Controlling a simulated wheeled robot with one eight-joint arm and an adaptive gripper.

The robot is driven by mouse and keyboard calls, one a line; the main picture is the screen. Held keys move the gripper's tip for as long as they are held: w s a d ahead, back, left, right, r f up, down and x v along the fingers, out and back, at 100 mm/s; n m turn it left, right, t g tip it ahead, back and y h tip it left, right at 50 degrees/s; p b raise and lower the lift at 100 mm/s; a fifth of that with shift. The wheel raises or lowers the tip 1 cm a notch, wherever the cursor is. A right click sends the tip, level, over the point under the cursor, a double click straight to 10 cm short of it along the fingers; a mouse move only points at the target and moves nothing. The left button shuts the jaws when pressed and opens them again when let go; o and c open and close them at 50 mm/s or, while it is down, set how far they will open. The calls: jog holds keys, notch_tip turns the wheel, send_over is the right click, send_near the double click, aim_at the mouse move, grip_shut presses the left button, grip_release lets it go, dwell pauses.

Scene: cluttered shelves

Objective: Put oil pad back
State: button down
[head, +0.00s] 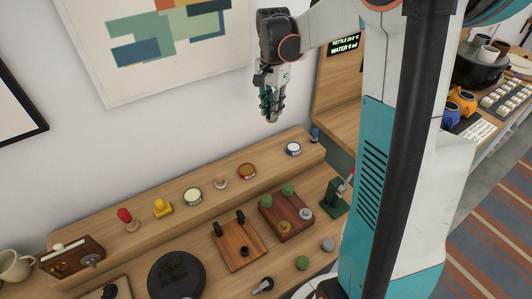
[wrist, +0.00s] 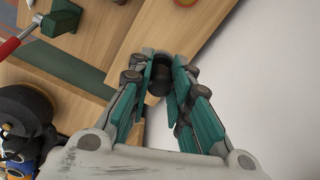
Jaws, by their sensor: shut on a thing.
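My gripper (head: 270,112) is raised in front of the white wall, above the right end of the wooden shelf, clear of it. In the wrist view its green-padded fingers (wrist: 162,62) are shut on a small dark rounded thing (wrist: 157,84), mostly hidden between them. I cannot tell whether this is the oil pad. No thing in view can be surely read as the oil pad.
A red-knobbed stamp (head: 125,216), a yellow piece (head: 162,208) and a small blue piece (head: 315,134) also stand on the shelf. Below are wooden blocks (head: 238,246), a black disc (head: 176,275) and a green lever press (head: 335,198). Bare shelf lies between the red-brown and blue-rimmed tins.

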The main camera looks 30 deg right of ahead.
jog(key=shift+d+f, duration=0.2)
jog(key=shift+f, duration=0.15)
notch_tip(320, 180, down, 19)
jog(key=b, duration=0.6)
jog(key=shift+a+r+b, duration=0.1)
jog(key=shift+b, duration=0.2)
jog(key=c, duration=1.5)
grip_release()
notch_tip(320, 180, up, 12)
jog(key=p, duration=0.4)
